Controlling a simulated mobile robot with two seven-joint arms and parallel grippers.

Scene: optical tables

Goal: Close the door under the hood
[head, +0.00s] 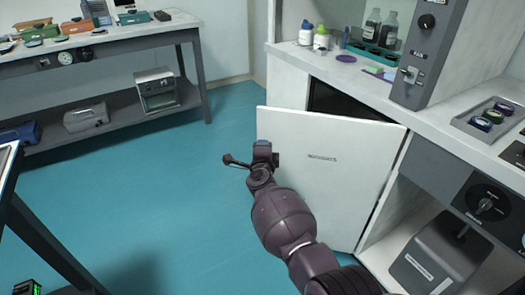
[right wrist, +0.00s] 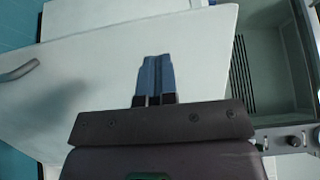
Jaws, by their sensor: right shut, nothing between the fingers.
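The white cabinet door (head: 330,170) under the hood stands partly open, swung out toward the left in the head view. A dark gap into the cabinet (head: 345,100) shows above its top edge. My right gripper (head: 262,147) is shut and empty, in front of the door's free left side; I cannot tell whether it touches. In the right wrist view the shut blue fingers (right wrist: 155,75) lie over the door's white face (right wrist: 90,85). A grey curved handle (right wrist: 20,70) shows at the left there. My left gripper is not in view.
The hood's worktop (head: 370,85) holds bottles, small cloths and a grey control box (head: 430,55). Right of the door is an open bay with a grey box (head: 440,255). A bench (head: 100,48) with a lower shelf stands at the back left. The teal floor (head: 160,190) between is clear.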

